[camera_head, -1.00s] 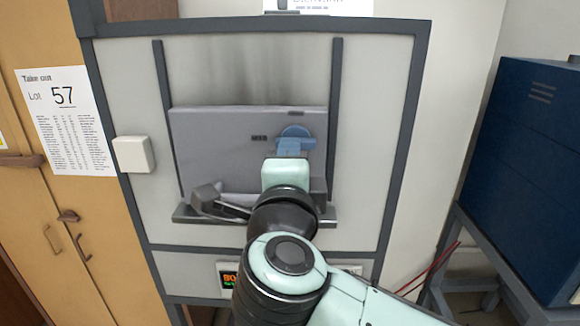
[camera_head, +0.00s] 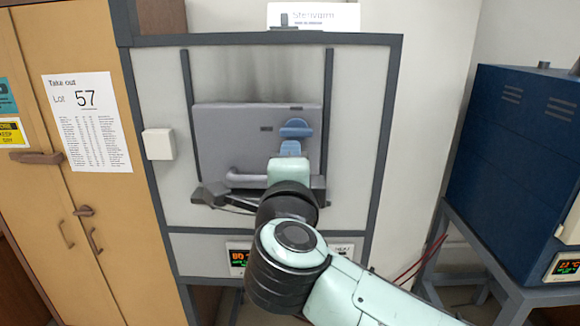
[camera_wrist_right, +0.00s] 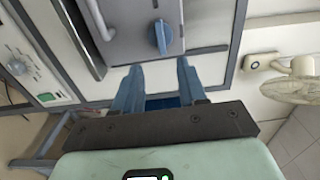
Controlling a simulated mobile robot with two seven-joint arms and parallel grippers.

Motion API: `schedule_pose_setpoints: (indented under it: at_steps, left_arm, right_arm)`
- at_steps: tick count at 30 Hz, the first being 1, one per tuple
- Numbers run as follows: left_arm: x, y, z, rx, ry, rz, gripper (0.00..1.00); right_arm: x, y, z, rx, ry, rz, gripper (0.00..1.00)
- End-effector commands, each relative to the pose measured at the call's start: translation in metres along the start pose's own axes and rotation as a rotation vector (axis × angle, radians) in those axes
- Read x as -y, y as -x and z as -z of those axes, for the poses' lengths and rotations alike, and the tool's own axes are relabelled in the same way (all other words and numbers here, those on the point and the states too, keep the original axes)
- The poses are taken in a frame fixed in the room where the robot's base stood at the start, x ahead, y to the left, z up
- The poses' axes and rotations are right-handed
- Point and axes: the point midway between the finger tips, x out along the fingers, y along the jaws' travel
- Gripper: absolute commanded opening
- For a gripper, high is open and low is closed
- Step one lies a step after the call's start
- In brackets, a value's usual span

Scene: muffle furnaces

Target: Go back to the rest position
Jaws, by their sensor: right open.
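My right arm comes in from the lower right in the head view. Its gripper (camera_head: 290,149) is in front of the grey furnace door (camera_head: 225,130), near the blue knob (camera_head: 297,128). In the right wrist view the gripper's blue fingers (camera_wrist_right: 159,88) stand wide apart with nothing between them. The blue knob (camera_wrist_right: 160,37) is beyond the fingertips, apart from them, on the door panel. The door looks closed and has a grey bar handle (camera_wrist_right: 98,20). My left gripper is in neither view.
A wooden cabinet (camera_head: 75,235) with a "Lot 57" sheet (camera_head: 86,122) stands left of the furnace. A blue furnace (camera_head: 515,150) stands on a grey stand (camera_head: 470,245) at the right. A round, pale object (camera_wrist_right: 292,90) shows at the right in the wrist view.

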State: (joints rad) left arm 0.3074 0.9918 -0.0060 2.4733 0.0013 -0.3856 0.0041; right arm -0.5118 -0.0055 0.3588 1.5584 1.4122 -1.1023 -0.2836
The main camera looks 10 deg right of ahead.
Motion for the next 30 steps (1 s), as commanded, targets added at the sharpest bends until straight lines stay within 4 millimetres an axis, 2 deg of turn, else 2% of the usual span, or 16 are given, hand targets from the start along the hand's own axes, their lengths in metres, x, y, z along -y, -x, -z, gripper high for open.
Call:
schedule_pose_setpoints:
  at_steps: [13, 17, 20, 23, 24, 26, 27, 29, 30]
  left_arm:
    - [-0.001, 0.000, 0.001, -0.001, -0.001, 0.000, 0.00]
    - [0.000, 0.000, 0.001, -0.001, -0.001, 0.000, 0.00]
    - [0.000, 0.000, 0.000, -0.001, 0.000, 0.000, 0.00]
    - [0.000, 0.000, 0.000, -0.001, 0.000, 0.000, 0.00]
    - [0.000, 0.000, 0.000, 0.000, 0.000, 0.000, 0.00]
    - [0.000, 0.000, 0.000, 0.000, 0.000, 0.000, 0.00]
    - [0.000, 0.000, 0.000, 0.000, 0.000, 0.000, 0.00]
    - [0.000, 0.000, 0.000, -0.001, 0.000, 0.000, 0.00]
    - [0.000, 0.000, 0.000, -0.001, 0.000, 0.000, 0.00]
  right_arm:
    - [-0.001, -0.002, 0.000, 0.000, 0.003, 0.000, 0.41]
    - [-0.022, -0.020, -0.009, -0.005, 0.066, -0.007, 0.41]
    - [-0.066, -0.050, -0.023, -0.002, 0.189, -0.022, 0.41]
    - [-0.130, -0.086, -0.038, 0.026, 0.347, -0.051, 0.41]
    - [-0.159, -0.098, -0.042, 0.044, 0.410, -0.068, 0.41]
    - [-0.203, -0.112, -0.046, 0.079, 0.498, -0.097, 0.41]
    - [-0.232, -0.120, -0.048, 0.105, 0.554, -0.118, 0.41]
    - [-0.278, -0.129, -0.050, 0.151, 0.633, -0.157, 0.41]
    - [-0.309, -0.132, -0.049, 0.184, 0.680, -0.186, 0.41]
